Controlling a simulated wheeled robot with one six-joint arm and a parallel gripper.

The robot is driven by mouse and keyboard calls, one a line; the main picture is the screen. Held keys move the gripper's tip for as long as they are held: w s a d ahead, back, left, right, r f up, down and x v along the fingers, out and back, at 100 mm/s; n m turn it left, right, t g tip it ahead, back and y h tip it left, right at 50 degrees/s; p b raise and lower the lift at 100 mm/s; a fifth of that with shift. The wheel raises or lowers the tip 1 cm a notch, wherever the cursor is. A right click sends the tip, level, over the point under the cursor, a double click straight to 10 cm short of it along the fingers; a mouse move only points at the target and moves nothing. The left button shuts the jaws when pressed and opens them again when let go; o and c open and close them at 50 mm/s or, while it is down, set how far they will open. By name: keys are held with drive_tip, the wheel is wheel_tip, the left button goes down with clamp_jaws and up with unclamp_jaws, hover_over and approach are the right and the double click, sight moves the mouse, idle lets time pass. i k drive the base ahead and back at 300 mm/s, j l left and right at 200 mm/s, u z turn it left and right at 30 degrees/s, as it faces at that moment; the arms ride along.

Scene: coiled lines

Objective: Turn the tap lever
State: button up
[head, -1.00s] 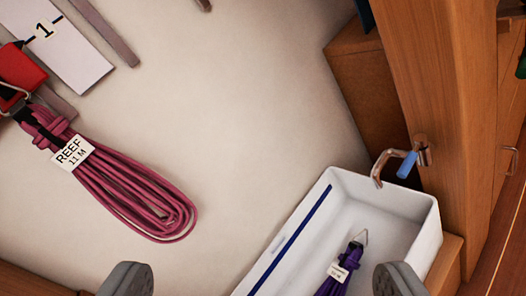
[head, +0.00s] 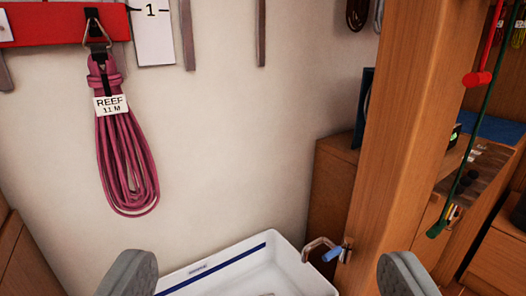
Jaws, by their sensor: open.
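The tap (head: 319,243) is a small copper-coloured spout fixed to the wooden post, low and right of centre. Its blue lever (head: 333,253) sits beside the post and points down and left. A white basin (head: 228,264) with a blue stripe stands below the spout; its near part is cut off by the frame. My gripper (head: 268,276) is open at the bottom edge, its two grey fingers wide apart. The tap and lever appear between the fingers in the picture, nearer the right one. No contact with the lever shows.
A coiled maroon line (head: 126,160) tagged REEF 11 M hangs from a red rail (head: 55,25) on the left. The wooden post (head: 391,120) stands at right, with shelves and hanging cords beyond it. The pale wall (head: 235,150) between is mostly clear.

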sight(348, 242)
drive_tip(key=k+l, duration=0.15)
drive_tip(key=k, duration=0.35)
drive_tip(key=k+l, duration=0.15)
drive_tip(key=k, duration=0.35)
